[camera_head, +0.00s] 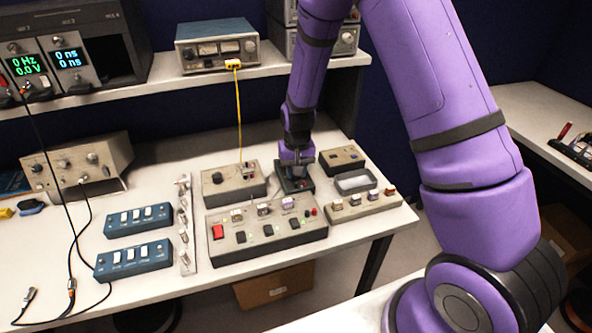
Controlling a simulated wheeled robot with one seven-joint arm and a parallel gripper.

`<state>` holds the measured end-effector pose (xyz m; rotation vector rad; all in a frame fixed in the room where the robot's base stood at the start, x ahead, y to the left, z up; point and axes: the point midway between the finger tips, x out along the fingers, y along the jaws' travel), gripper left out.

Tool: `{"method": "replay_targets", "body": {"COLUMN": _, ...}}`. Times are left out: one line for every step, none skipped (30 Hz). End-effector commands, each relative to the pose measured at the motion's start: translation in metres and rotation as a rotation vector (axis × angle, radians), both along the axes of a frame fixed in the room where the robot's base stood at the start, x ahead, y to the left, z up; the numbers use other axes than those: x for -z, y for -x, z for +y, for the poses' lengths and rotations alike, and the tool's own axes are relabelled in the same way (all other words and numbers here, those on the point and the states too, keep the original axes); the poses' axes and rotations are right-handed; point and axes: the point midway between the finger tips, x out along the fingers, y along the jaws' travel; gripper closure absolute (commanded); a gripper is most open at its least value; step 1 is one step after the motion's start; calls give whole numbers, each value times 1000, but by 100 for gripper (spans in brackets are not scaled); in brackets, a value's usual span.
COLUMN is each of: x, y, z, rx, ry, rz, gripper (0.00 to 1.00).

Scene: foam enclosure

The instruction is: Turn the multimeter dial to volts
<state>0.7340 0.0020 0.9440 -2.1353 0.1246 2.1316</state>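My gripper (297,168) points down at a small dark green box (306,185) on the bench, right of centre. The fingertips are at or just above the box's top. They are too small and too dark to tell whether they touch it or how far apart they are. The gripper covers most of the box's top, so no dial shows there. This box may be the multimeter, but I cannot confirm it. A grey box (232,190) with a dark round knob (217,177) stands just left of it. No readable volts mark shows on either.
A grey panel (262,250) with switches and a red button lies in front. A small dark box (342,158) and an open tray (356,182) sit to the right. Blue switch boxes (135,260) lie left. A yellow cable (238,110) hangs from the shelf (160,82).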

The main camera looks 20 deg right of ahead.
Motion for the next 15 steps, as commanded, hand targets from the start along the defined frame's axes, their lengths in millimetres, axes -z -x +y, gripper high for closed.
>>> {"method": "replay_targets", "body": {"x": 0, "y": 0, "z": 0, "rx": 3, "ry": 0, "rz": -1, "gripper": 93}}
{"method": "replay_targets", "body": {"x": 0, "y": 0, "z": 0, "rx": 3, "ry": 0, "rz": -1, "gripper": 93}}
{"method": "replay_targets", "body": {"x": 0, "y": 0, "z": 0, "rx": 4, "ry": 0, "rz": -1, "gripper": 93}}
{"method": "replay_targets", "body": {"x": 0, "y": 0, "z": 0, "rx": 4, "ry": 0, "rz": -1, "gripper": 93}}
{"method": "replay_targets", "body": {"x": 0, "y": 0, "z": 0, "rx": 4, "ry": 0, "rz": -1, "gripper": 93}}
{"method": "replay_targets", "body": {"x": 0, "y": 0, "z": 0, "rx": 4, "ry": 0, "rz": -1, "gripper": 93}}
{"method": "replay_targets", "body": {"x": 0, "y": 0, "z": 0, "rx": 4, "ry": 0, "rz": -1, "gripper": 93}}
{"method": "replay_targets", "body": {"x": 0, "y": 0, "z": 0, "rx": 4, "ry": 0, "rz": -1, "gripper": 93}}
{"method": "replay_targets", "body": {"x": 0, "y": 0, "z": 0, "rx": 4, "ry": 0, "rz": -1, "gripper": 93}}
{"method": "replay_targets", "body": {"x": 0, "y": 0, "z": 0, "rx": 3, "ry": 0, "rz": -1, "gripper": 93}}
{"method": "replay_targets", "body": {"x": 0, "y": 0, "z": 0, "rx": 3, "ry": 0, "rz": -1, "gripper": 93}}
{"method": "replay_targets", "body": {"x": 0, "y": -1, "z": 0, "rx": 3, "ry": 0, "rz": -1, "gripper": 60}}
{"method": "replay_targets", "body": {"x": 0, "y": -1, "z": 0, "rx": 3, "ry": 0, "rz": -1, "gripper": 53}}
{"method": "replay_targets", "body": {"x": 0, "y": 0, "z": 0, "rx": 3, "ry": 0, "rz": -1, "gripper": 46}}
{"method": "replay_targets", "body": {"x": 0, "y": 0, "z": 0, "rx": 3, "ry": 0, "rz": -1, "gripper": 44}}
